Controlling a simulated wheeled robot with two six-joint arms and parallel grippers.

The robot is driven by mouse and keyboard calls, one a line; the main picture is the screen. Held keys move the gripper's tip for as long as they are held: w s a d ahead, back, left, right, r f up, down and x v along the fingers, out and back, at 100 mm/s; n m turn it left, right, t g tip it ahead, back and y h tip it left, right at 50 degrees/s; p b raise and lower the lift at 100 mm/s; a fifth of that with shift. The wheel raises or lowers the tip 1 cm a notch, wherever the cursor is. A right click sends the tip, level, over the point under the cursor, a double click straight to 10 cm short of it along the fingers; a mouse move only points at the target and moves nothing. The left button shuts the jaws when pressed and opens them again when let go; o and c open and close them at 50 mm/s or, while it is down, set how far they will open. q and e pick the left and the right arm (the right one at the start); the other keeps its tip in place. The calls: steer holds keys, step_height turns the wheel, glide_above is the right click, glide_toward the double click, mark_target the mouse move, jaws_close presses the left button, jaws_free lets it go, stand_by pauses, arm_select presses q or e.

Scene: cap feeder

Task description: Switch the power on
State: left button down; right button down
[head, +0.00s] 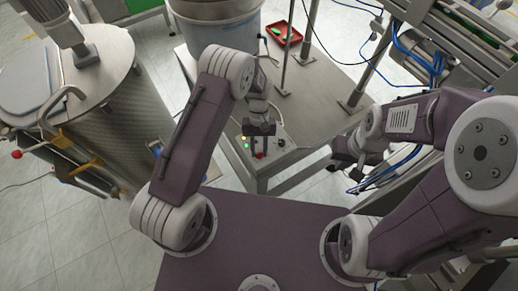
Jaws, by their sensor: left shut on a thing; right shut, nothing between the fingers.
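A small control panel (270,151) sits on the front edge of the metal table. It carries a yellow light (243,138), a green light (246,146), a red button (259,156) and a dark knob (281,142). My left gripper (259,150) points down onto the panel, between the lights and the dark knob. Its fingers are shut on a small control on the panel, which they mostly hide. My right gripper (361,177) is shut and empty, to the right of the table and away from the panel.
A large steel drum (90,110) stands at the left. A grey bucket (215,25) and a red tray (284,33) with a green item sit on the metal table (325,95). Posts, a machine frame and blue hoses (405,50) crowd the right side.

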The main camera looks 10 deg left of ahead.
stand_by(0.3)
arm_select(q)
steer(key=c, duration=1.1)
jaws_free()
steer(key=b+v, duration=0.1)
steer(key=v, duration=0.8)
steer(key=shift+r, duration=0.1)
